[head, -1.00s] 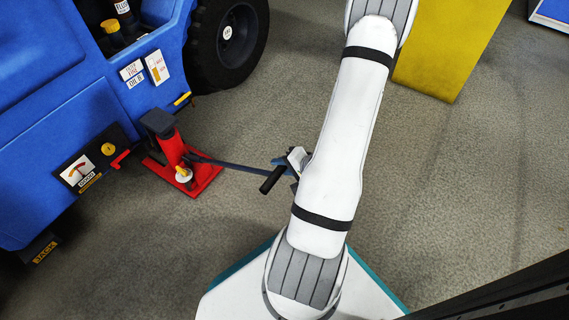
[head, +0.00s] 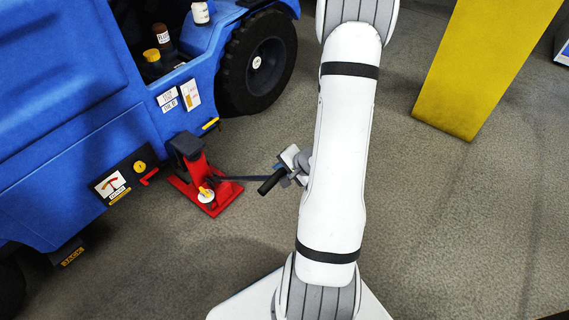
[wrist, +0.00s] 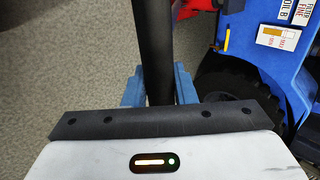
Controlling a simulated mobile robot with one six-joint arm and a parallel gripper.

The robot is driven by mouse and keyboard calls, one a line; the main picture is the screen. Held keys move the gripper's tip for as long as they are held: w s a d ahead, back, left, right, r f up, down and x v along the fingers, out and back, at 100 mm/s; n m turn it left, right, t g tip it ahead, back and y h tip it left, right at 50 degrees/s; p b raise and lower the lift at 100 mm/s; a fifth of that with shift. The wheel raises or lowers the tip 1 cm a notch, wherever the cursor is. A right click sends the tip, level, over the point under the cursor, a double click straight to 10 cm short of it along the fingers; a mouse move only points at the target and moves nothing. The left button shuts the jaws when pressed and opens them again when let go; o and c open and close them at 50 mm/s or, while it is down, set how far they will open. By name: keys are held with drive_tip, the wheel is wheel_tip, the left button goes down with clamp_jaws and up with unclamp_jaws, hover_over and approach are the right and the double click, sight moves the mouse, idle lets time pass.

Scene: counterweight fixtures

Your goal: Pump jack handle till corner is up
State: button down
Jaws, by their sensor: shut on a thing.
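The red jack (head: 222,197) stands on the floor against the side of the blue vehicle (head: 90,130), by its lower corner. Its dark handle (head: 250,179) reaches out to the right and ends in a black grip (head: 271,181). My gripper (head: 293,167) is shut on the handle near that grip. In the wrist view the handle (wrist: 152,40) runs up between the two blue fingers of my gripper (wrist: 158,86). A gauge panel (head: 112,186) sits on the vehicle left of the jack; its needle is too small to read surely. Whether the corner is lifted cannot be told.
A black wheel (head: 258,65) stands behind the jack. Bottles (head: 158,50) sit in a recess of the vehicle. A yellow block (head: 480,65) stands at the upper right. Grey floor (head: 440,210) is clear to the right of my arm.

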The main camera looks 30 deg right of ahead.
drive_tip(key=w+a+r+g+h+p, duration=0.1)
drive_tip(key=w+a+r+g+p, duration=0.1)
drive_tip(key=w+r+p, duration=0.5)
drive_tip(key=p, duration=0.3)
drive_tip(key=shift+w+a+r+g+p, duration=0.3)
drive_tip(key=shift+w+a+g+p, duration=0.05)
drive_tip(key=shift+w+a+g, duration=0.05)
